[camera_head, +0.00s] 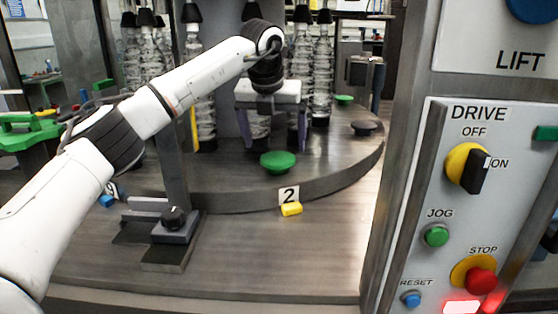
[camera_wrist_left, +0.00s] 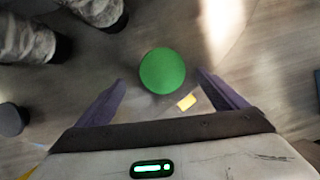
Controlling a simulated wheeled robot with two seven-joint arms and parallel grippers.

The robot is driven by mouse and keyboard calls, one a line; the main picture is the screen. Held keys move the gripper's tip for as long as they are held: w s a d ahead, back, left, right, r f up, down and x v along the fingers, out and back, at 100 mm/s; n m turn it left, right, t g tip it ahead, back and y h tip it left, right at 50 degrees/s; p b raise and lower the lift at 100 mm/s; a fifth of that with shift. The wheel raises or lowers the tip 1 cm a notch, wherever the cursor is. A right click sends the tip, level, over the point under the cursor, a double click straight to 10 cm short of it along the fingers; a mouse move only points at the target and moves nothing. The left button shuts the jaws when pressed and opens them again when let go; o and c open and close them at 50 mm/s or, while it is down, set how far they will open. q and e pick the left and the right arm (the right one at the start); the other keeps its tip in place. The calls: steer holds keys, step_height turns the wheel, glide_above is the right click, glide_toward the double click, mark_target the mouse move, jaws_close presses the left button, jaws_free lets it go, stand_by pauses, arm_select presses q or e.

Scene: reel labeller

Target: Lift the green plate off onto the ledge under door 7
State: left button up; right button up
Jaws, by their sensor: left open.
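A round green plate (camera_head: 278,162) sits on the grey turntable (camera_head: 330,165), near its front rim behind the "2" label. My left gripper (camera_head: 274,148) is above and just behind it, pointing down, with its purple fingers apart and nothing between them. In the left wrist view the green plate (camera_wrist_left: 162,71) shows between and just beyond the fingertips, apart from both. A second, smaller-looking green piece (camera_head: 344,99) is farther back on the turntable. I cannot make out door 7 or its ledge. My right gripper is not in view.
A dark round piece (camera_head: 363,128) sits at the turntable's right. Clear ribbed columns (camera_head: 322,75) stand behind the arm. A metal bracket (camera_head: 175,235) stands front left; the control panel (camera_head: 460,210) bounds the right.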

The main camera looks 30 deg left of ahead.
arm_select(q)
steer(key=x, duration=0.3)
steer(key=p+x, duration=0.1)
steer(key=x, duration=0.1)
steer(key=shift+w+d+f, duration=0.15)
steer(key=shift+d+f, duration=0.05)
steer(key=shift+f, duration=0.2)
steer(key=shift+c, duration=0.3)
steer(key=c, duration=1.2)
steer(key=shift+r, duration=0.1)
step_height(320, 180, up, 10)
step_height(320, 180, up, 7)
glide_above(278, 158)
steer(key=shift+s+p, duration=0.2)
steer(key=shift+p, duration=0.2)
